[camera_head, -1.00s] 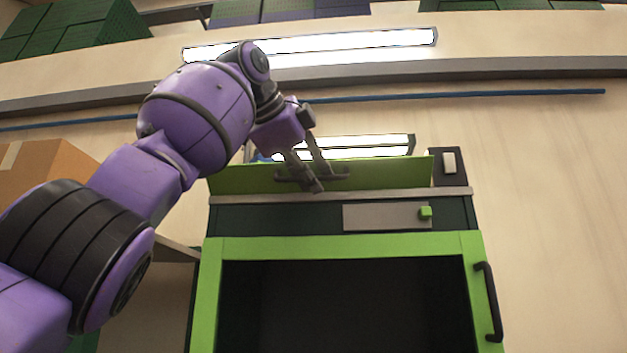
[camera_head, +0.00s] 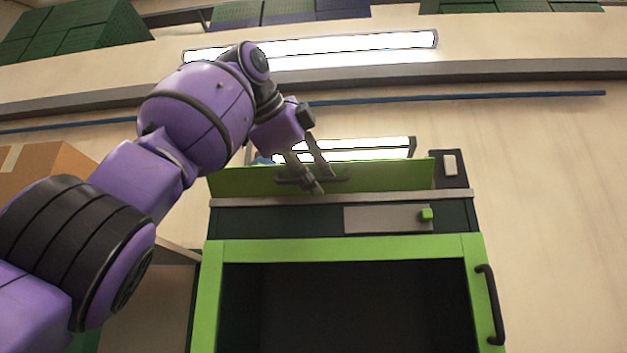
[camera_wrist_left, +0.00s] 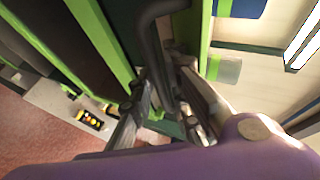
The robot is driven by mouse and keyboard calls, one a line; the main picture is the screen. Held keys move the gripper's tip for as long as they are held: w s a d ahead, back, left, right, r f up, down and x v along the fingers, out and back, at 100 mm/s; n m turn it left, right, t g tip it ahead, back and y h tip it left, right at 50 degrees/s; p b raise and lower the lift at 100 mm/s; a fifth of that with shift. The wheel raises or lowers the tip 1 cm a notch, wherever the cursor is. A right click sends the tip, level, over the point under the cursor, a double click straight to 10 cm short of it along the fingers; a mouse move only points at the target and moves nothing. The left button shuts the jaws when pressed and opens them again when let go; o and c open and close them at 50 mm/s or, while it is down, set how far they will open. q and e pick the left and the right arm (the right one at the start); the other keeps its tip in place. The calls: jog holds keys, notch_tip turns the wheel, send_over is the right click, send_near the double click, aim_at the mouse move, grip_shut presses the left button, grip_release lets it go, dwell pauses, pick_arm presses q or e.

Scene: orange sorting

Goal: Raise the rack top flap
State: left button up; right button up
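The rack top flap (camera_head: 395,175) is a green panel standing raised along the top of the dark rack (camera_head: 270,218). A dark bar handle (camera_head: 340,176) is on its face. My left gripper (camera_head: 321,182) is at this handle, with its fingers pointing down across it. In the left wrist view the dark handle (camera_wrist_left: 153,45) runs between the two fingers of the left gripper (camera_wrist_left: 161,75). Whether the fingers press on it cannot be told. My right gripper is not in view.
Below the flap are a grey plate with a green knob (camera_head: 426,215) and a green front frame (camera_head: 340,248) around a dark interior. A black side handle (camera_head: 490,305) is at its right. A cardboard box (camera_head: 55,175) stands at left. The wall to the right is clear.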

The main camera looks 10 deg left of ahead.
pick_arm(q)
jog(key=v, duration=1.1)
jog(key=shift+s+a+r, duration=0.2)
jog(key=shift+s+a, duration=0.05)
